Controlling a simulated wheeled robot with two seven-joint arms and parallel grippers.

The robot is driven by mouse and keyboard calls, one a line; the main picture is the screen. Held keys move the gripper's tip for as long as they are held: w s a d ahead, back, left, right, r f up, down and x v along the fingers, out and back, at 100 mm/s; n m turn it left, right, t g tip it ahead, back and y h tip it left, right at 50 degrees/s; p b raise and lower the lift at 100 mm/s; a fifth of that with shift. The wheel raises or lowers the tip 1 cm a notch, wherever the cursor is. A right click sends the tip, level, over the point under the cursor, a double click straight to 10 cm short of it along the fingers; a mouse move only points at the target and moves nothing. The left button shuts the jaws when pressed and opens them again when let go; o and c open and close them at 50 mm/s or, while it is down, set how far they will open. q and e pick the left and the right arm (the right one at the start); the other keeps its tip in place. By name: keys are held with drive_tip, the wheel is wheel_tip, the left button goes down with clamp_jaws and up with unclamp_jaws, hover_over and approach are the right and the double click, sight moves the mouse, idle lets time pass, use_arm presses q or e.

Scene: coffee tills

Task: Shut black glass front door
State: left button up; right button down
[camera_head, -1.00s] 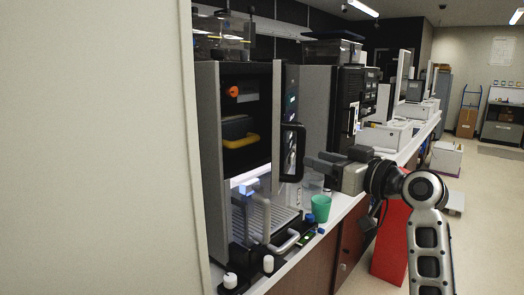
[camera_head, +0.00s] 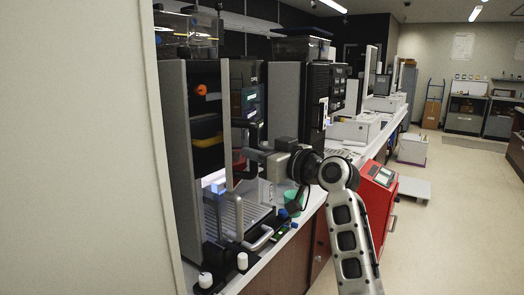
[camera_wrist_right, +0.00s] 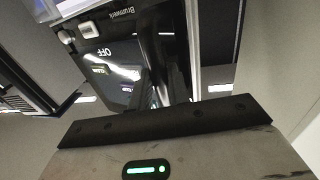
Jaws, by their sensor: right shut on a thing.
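The black glass front door (camera_head: 247,105) of the near coffee machine stands partly open, its grey free edge (camera_head: 228,125) out from the machine's left side panel (camera_head: 175,140). The dark interior with an orange knob (camera_head: 201,90) and a yellow handle (camera_head: 207,141) shows through the gap. My right gripper (camera_head: 246,161) is shut on the door's black handle (camera_head: 254,128), its fingertips partly hidden there. In the right wrist view, the black glass (camera_wrist_right: 118,68) with an "OFF" label fills the middle, and the dark handle (camera_wrist_right: 163,45) runs beside it. My left gripper is not in view.
A green cup (camera_head: 293,199) stands on the counter, partly behind my right arm. Steel pipes (camera_head: 238,215) stand below the door. A red cabinet (camera_head: 375,205) is right of my arm. A pale wall (camera_head: 75,150) fills the left.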

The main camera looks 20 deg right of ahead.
sight(234, 151)
drive_tip(key=shift+w+a, duration=0.35)
drive_tip(key=shift+a, duration=0.45)
drive_tip(key=shift+w+a, duration=0.35)
drive_tip(key=shift+a, duration=0.4)
drive_tip(key=shift+w+a, duration=0.3)
drive_tip(key=shift+a, duration=0.2)
drive_tip(key=w+a, duration=0.1)
drive_tip(key=a, duration=0.1)
drive_tip(key=w+a, duration=0.1)
drive_tip(key=shift+w+a+p, duration=0.35)
drive_tip(key=c, duration=1.2)
unclamp_jaws()
drive_tip(key=shift+c, duration=0.2)
drive_tip(key=shift+d, duration=0.1)
